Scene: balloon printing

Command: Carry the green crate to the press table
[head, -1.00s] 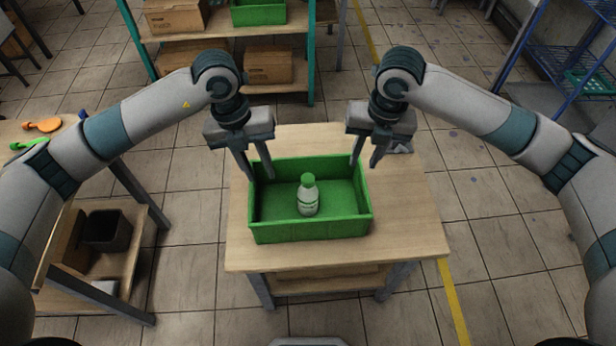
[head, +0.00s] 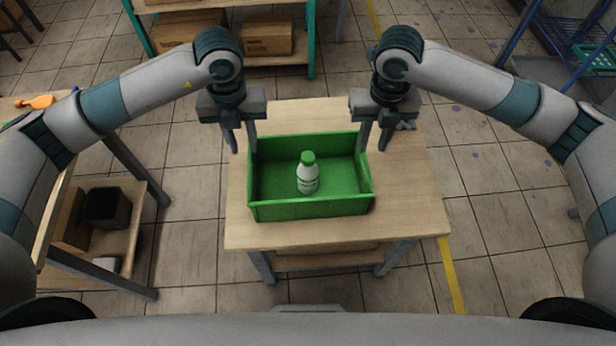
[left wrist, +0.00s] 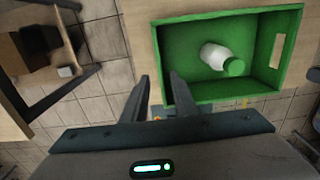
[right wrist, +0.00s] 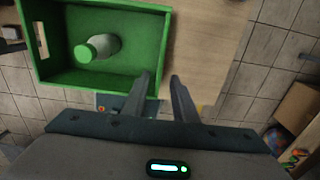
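The green crate (head: 310,208) stands on a wooden table (head: 410,215), with a white bottle with a green cap (head: 307,175) upright inside it. My left gripper (head: 241,148) is at the crate's left wall, near the far corner. My right gripper (head: 375,148) is at the right wall, near the far corner. In the left wrist view, the left fingers (left wrist: 160,78) are apart near the crate wall (left wrist: 157,60). In the right wrist view, the right fingers (right wrist: 160,76) are also apart near the wall (right wrist: 164,45). I cannot tell whether the fingertips touch the crate. The press table cannot be identified for certain.
A wooden table (head: 25,103) with an orange item (head: 36,101) stands at left, with a dark bin (head: 107,207) on its lower shelf. A shelf with cardboard boxes (head: 267,38) is at the back. A blue rack (head: 560,45) is at the far right. Tiled floor is open between them.

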